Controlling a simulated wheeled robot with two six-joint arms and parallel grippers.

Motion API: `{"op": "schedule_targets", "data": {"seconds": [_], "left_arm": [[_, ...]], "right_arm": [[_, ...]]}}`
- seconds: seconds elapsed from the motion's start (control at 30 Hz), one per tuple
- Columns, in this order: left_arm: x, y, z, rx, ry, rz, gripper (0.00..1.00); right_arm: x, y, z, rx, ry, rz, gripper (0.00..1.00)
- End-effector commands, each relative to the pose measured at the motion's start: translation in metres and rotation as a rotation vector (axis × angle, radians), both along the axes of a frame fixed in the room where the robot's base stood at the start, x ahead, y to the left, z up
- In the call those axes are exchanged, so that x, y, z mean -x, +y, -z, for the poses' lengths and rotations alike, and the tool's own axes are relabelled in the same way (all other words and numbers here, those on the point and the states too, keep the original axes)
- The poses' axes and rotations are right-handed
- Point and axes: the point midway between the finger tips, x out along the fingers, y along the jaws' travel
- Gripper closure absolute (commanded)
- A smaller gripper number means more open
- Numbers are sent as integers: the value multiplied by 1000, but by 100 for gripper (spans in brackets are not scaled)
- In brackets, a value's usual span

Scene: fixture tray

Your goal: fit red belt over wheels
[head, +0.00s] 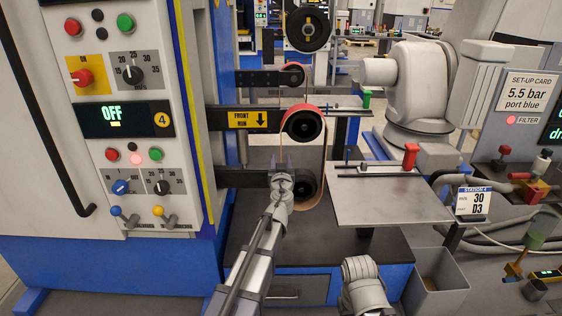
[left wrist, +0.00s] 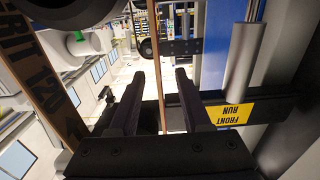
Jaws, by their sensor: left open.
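The red belt (head: 324,150) is a loop, red on the upper part and tan lower down. In the head view it passes over the upper black wheel (head: 304,126) and hangs down around the lower wheel (head: 306,185). I cannot tell how snugly it sits on either. My left gripper (head: 280,164) is open at the left side of the loop, in front of the lower arm. In the left wrist view a thin tan strand of the belt (left wrist: 158,70) shows edge-on between the open fingers (left wrist: 156,100), and a printed strand (left wrist: 38,75) runs at the left.
A control panel (head: 112,115) reading OFF stands at the left. A plate marked FRONT RUN (head: 252,120) is beside the upper wheel. A grey metal table (head: 385,203) with a red-handled part (head: 410,156) lies to the right, with a bin (head: 436,285) below.

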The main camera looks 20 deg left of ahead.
Motion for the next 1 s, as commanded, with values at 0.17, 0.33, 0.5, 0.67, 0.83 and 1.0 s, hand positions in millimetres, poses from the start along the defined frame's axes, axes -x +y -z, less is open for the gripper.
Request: {"op": "schedule_targets", "data": {"seconds": [0.17, 0.33, 0.5, 0.67, 0.83, 1.0], "left_arm": [[0, 0, 0, 0, 0, 0, 63], [0, 0, 0, 0, 0, 0, 72], [0, 0, 0, 0, 0, 0, 82], [0, 0, 0, 0, 0, 0, 91], [0, 0, 0, 0, 0, 0, 100], [0, 0, 0, 0, 0, 0, 100]], "right_arm": [[0, 0, 0, 0, 0, 0, 100], [0, 0, 0, 0, 0, 0, 100], [0, 0, 0, 0, 0, 0, 100], [0, 0, 0, 0, 0, 0, 100], [0, 0, 0, 0, 0, 0, 100], [0, 0, 0, 0, 0, 0, 100]]}}
